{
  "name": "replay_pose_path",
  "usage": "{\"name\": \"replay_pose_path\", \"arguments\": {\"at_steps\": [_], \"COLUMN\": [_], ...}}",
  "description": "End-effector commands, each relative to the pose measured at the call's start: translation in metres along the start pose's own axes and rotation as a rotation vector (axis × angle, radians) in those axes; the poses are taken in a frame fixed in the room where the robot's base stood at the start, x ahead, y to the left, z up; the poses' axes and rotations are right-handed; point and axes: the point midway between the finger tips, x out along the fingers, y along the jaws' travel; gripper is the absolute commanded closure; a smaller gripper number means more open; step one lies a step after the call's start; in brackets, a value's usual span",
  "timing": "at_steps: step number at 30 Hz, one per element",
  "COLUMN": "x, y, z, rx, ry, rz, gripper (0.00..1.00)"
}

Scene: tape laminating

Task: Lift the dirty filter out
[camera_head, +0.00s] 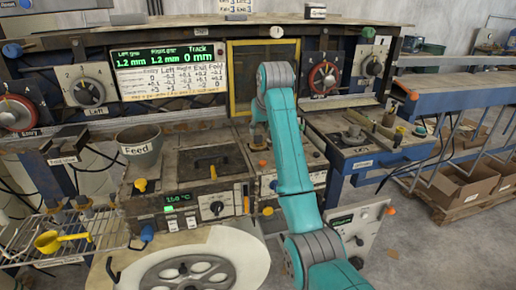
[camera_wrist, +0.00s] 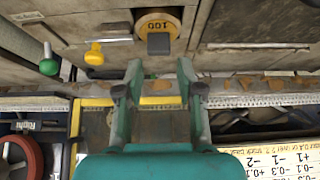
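No label in view names the dirty filter, and I cannot tell for sure which part it is. A yellow-framed dark panel (camera_head: 240,88) stands upright in the back of the machine, partly hidden by my arm. Its yellow edge (camera_wrist: 92,102) also shows in the wrist view, running behind my fingers. My gripper (camera_wrist: 160,70) is open, with a clear gap between its two fingers. A yellow strip (camera_wrist: 160,100) shows between them; I cannot tell whether they touch it. In the head view my arm hides the gripper.
A display board (camera_head: 170,72) stands left of the panel. Cardboard boxes (camera_head: 460,185) lie at right.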

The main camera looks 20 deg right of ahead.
Motion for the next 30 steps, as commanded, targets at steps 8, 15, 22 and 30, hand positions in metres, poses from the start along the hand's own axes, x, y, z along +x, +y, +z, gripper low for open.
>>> {"name": "replay_pose_path", "arguments": {"at_steps": [8,15,22,30], "x": [0.038,0.049,0.048,0.048], "y": [0.001,0.002,0.002,0.002], "z": [0.001,0.000,0.000,0.000], "rx": [0.000,0.000,0.000,0.000], "ry": [-0.004,-0.002,-0.002,-0.001], "rz": [0.000,0.000,0.000,0.000], "gripper": [0.62,0.62,0.85,1.00]}}
